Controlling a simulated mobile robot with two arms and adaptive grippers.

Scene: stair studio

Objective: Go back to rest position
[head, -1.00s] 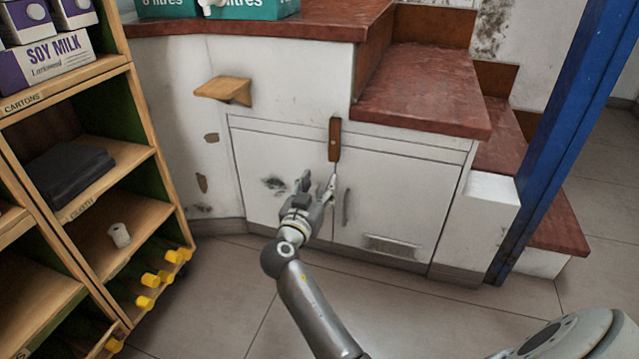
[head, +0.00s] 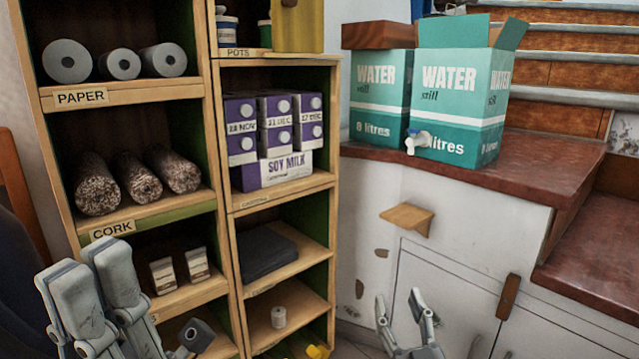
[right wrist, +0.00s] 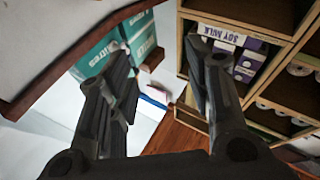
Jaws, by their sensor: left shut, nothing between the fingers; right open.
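My left gripper (head: 92,275) is at the lower left in the head view, shut and empty, in front of the shelf unit. My right gripper (head: 402,308) is at the bottom centre right, open and empty, in front of the white cupboard (head: 450,285). In the right wrist view the open fingers of the right gripper (right wrist: 160,85) have only air between them, with the shelf and the boxes beyond.
The shelf unit (head: 210,200) at the left holds paper rolls (head: 122,64), cork rolls (head: 130,180) and soy milk cartons (head: 280,172). Water boxes (head: 460,100) stand on the red-brown counter (head: 535,180). A small wooden ledge (head: 408,219) juts from the wall below.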

